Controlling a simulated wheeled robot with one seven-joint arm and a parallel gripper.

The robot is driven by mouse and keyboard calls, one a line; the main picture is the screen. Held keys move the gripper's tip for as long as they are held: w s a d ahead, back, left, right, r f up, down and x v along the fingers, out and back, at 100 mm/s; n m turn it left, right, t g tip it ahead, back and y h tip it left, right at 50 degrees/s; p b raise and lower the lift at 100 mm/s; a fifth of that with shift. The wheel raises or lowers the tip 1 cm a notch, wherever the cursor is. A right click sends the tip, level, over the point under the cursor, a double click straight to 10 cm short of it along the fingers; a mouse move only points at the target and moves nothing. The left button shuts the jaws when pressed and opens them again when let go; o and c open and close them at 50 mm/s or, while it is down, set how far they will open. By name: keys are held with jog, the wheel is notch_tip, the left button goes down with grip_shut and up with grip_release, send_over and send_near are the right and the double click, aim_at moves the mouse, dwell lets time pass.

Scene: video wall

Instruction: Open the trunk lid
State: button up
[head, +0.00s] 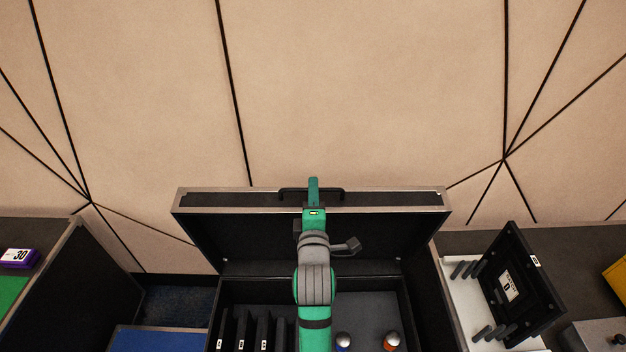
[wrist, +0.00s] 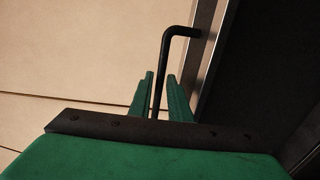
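The black trunk (head: 215,315) stands in front of me in the head view. Its lid (head: 235,235) is raised, with its dark inner side facing me. A black bar handle (head: 290,193) is on the lid's far upper edge. My green gripper (head: 313,190) is at the middle of that edge, over the handle. In the wrist view, the handle (wrist: 165,60) runs between the two green fingers of my gripper (wrist: 161,85). The fingers stand apart with a gap around the bar, and the left finger is close to it. My arm hides part of the lid and the trunk's inside.
A black panel with pegs (head: 523,285) stands on the right-hand surface. A purple box (head: 18,258) sits at left. A beige wall (head: 370,90) rises behind the lid.

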jog(key=shift+w, duration=2.3)
grip_shut()
jog(key=shift+f, duration=0.1)
